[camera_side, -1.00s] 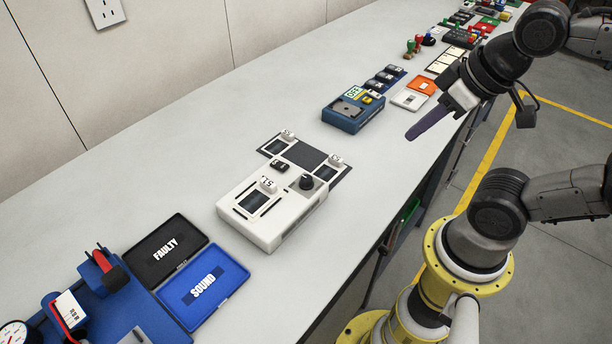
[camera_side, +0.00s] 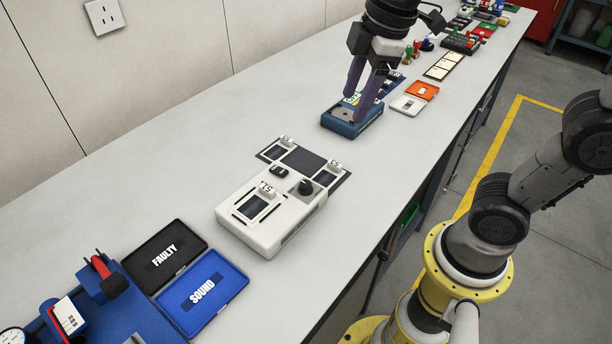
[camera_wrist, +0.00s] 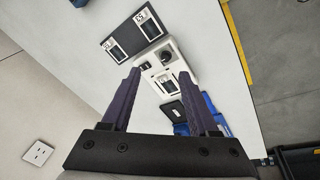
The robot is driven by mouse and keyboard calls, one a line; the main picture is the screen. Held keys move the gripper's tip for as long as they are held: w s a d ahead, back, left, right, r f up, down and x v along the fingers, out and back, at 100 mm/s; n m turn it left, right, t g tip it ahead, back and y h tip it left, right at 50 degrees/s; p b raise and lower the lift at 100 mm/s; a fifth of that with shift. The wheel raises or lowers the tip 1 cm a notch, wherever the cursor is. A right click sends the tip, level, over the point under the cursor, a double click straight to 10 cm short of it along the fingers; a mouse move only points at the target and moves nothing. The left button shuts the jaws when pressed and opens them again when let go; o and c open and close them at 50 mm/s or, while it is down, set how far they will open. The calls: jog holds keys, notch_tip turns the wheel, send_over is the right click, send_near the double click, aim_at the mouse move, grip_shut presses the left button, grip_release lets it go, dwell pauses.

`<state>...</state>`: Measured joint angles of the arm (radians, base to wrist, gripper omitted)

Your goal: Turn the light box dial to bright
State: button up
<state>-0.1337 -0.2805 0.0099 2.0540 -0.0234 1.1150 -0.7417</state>
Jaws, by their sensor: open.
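The light box (camera_side: 262,222) is a white case on the bench with a dark window, a black switch and a round black dial (camera_side: 305,187) on its top right. A dark panel (camera_side: 302,158) with small white tags joins its back edge. My gripper (camera_side: 361,107) is open and empty, with purple fingers pointing down above the blue device, beyond the light box. In the wrist view, the light box (camera_wrist: 176,52) shows between and beyond my fingers (camera_wrist: 157,95), and the dial (camera_wrist: 165,57) is visible. The dial's setting is too small to read.
The blue device (camera_side: 343,121) stands under my gripper. Black FAULTY (camera_side: 160,265) and blue SOUND (camera_side: 217,300) trays lie at the near left.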

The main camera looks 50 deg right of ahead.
jog(key=n+g, duration=0.1)
jog(key=n, duration=0.1)
send_over(306, 184)
jog(key=s+d, duration=0.2)
notch_tip(306, 184, down, 2)
notch_tip(306, 184, down, 4)
jog(key=w+a+g, duration=0.1)
jog(key=w+a, duration=0.1)
notch_tip(306, 184, down, 13)
jog(key=shift+f, duration=0.1)
jog(key=shift+c, duration=0.3)
grip_shut()
